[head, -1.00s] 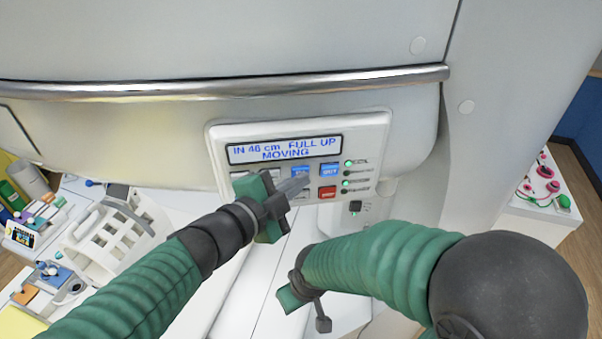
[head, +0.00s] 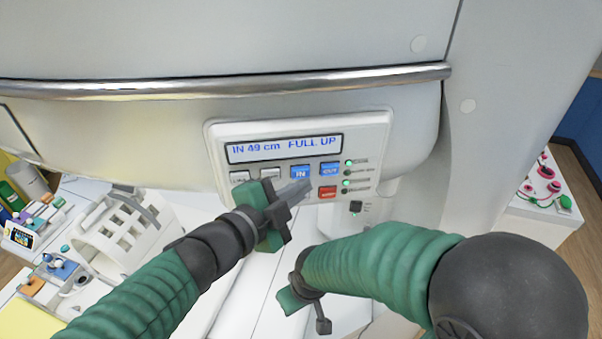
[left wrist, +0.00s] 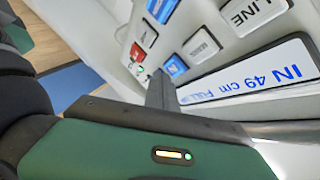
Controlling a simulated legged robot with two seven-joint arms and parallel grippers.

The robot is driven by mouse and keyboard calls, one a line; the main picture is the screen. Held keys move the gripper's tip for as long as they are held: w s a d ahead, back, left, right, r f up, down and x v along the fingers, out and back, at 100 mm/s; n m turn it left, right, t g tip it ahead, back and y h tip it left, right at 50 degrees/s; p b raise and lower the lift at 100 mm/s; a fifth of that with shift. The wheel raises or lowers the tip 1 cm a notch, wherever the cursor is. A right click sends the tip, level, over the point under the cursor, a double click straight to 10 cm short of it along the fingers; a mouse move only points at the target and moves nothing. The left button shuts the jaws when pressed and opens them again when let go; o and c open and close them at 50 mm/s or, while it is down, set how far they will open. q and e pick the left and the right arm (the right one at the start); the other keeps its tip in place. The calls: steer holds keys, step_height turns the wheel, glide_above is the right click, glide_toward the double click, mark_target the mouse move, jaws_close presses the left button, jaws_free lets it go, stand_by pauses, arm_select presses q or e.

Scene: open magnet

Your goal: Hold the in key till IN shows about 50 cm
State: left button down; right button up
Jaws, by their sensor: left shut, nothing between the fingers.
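The control panel (head: 378,128) is on the white magnet housing. Its display (head: 285,148) reads "IN 49 cm FULL UP"; it also shows in the left wrist view (left wrist: 250,83). The blue IN key (head: 301,172) is in the upper key row, left of the blue OUT key (head: 329,169). My left gripper (head: 303,188) is shut and empty, its tips just below the IN key in the head view. The IN key face is uncovered and the tips look off it. My right gripper (head: 305,306) hangs lower, apart from the panel; its jaw opening is unclear.
A red key (head: 327,192) sits below OUT, close to my left fingertips. Green lamps (head: 347,183) line the panel's right side. A metal rail (head: 220,90) runs above. A white basket-like frame (head: 120,228) stands at left.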

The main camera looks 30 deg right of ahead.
arm_select(q)
steer(key=s, duration=0.1)
steer(key=s+a, duration=0.1)
steer(key=s, duration=0.1)
steer(key=s+a+b, duration=0.1)
steer(key=shift+s, duration=0.35)
steer(key=shift+w, duration=0.1)
